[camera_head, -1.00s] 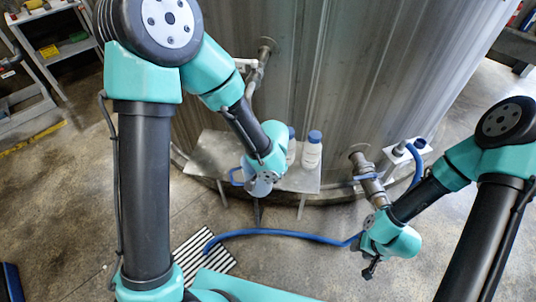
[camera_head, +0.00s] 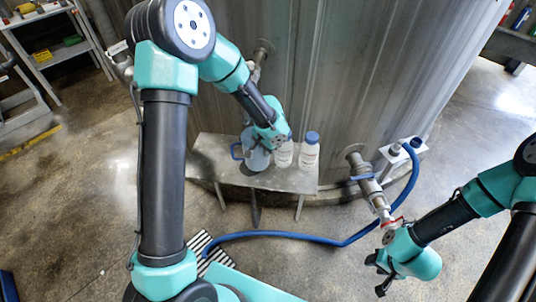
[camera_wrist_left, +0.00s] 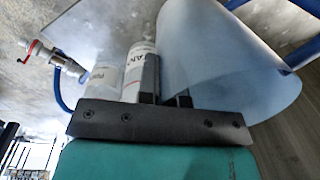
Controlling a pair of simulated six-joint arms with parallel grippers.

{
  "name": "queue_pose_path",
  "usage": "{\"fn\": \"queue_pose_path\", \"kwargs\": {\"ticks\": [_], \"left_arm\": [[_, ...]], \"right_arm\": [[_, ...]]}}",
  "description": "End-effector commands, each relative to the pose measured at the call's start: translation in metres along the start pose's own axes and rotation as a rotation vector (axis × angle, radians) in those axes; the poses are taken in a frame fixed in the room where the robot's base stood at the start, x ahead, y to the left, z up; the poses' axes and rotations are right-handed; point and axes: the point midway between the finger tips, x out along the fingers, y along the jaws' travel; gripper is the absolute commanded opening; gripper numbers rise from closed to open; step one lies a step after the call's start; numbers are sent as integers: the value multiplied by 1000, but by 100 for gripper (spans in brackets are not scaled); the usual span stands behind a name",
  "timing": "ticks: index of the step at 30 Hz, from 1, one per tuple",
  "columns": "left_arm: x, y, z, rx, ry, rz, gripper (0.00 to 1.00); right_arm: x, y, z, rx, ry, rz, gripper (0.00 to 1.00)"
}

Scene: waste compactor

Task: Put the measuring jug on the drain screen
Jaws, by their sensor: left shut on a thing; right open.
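The measuring jug (camera_head: 255,157) is translucent bluish with a blue handle, at the metal bench. My left gripper (camera_head: 266,143) is shut on it. In the left wrist view the jug (camera_wrist_left: 230,75) fills the right side, beside the fingers (camera_wrist_left: 167,98). I cannot tell whether its base touches the bench top; a dark patch shows below it. A black-and-white slatted panel (camera_head: 196,245) on the floor, partly hidden by my arm, may be the drain screen; I cannot be sure. My right gripper (camera_head: 380,276) is open and empty, below the pipe valve.
A big metal tank (camera_head: 345,75) rises behind. A blue hose (camera_head: 300,237) crosses the floor. A red-handled valve (camera_head: 390,223) sits on a pipe at right.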

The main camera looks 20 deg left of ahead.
Motion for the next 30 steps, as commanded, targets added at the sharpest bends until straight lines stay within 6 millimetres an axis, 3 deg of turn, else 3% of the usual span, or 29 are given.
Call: {"fn": "queue_pose_path", "kwargs": {"ticks": [5,12,25,26,30], "left_arm": [[3,-12,-2,-12,-1,1,0],[34,-3,-7,4,-1,1,0],[39,-2,-8,5,0,0,0],[39,-2,-8,5,0,0,8],[39,-2,-8,4,0,0,21]], "right_arm": [[0,0,0,0,0,0,43],[0,0,0,0,0,0,43],[0,0,0,0,0,0,43],[0,0,0,0,0,0,43],[0,0,0,0,0,0,43]]}}
